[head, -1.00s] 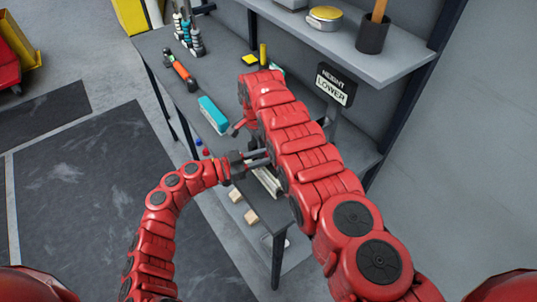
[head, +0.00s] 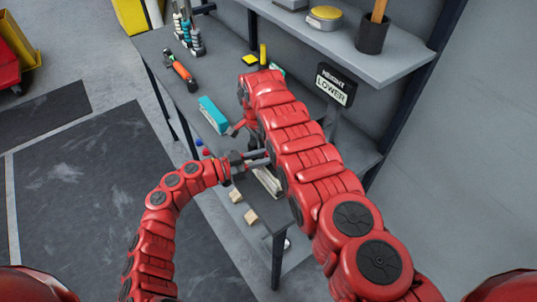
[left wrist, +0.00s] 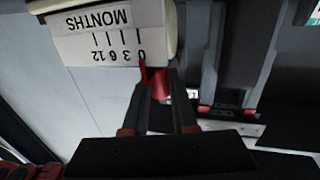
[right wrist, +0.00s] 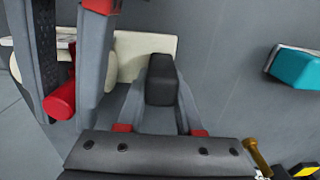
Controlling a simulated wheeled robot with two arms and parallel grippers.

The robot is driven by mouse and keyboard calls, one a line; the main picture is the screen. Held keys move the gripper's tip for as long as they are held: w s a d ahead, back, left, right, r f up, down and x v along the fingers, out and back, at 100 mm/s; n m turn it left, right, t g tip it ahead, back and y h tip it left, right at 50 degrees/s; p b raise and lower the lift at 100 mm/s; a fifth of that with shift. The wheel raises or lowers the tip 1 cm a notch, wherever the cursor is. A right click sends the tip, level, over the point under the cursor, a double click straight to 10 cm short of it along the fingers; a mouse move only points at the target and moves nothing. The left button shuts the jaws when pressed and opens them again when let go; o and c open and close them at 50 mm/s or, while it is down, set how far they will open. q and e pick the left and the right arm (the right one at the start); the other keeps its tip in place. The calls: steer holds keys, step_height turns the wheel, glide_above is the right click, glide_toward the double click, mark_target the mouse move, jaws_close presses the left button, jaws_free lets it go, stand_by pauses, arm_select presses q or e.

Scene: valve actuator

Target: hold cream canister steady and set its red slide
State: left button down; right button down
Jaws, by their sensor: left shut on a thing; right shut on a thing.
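The cream canister (head: 267,181) is partly hidden by my right arm in the head view. In the left wrist view its white scale plate (left wrist: 105,30) reads MONTHS upside down, with marks 0, 3, 6 and 12. The red slide (left wrist: 143,74) has its pointer at the right end of the scale, by the 0. My left gripper (left wrist: 160,82) is shut on the slide's red knob, which also shows in the right wrist view (right wrist: 60,101). My right gripper (right wrist: 162,90) is shut on a dark block joined to the cream canister (right wrist: 128,50). In the head view its fingertips are hidden.
A teal object (head: 213,114) and an orange-and-black tool (head: 183,75) lie on the grey bench. A sign (head: 335,84) stands behind my right arm. A shelf (head: 340,45) overhangs the back. Wooden blocks (head: 251,216) sit below, near the bench's front end.

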arm_select(q)
steer(key=shift+s+d, duration=0.75)
steer(key=shift+s, duration=0.3)
steer(key=c, duration=0.7)
jaws_free()
steer(key=shift+w, duration=0.1)
steer(key=shift+a, duration=0.1)
steer(key=v, duration=1.2)
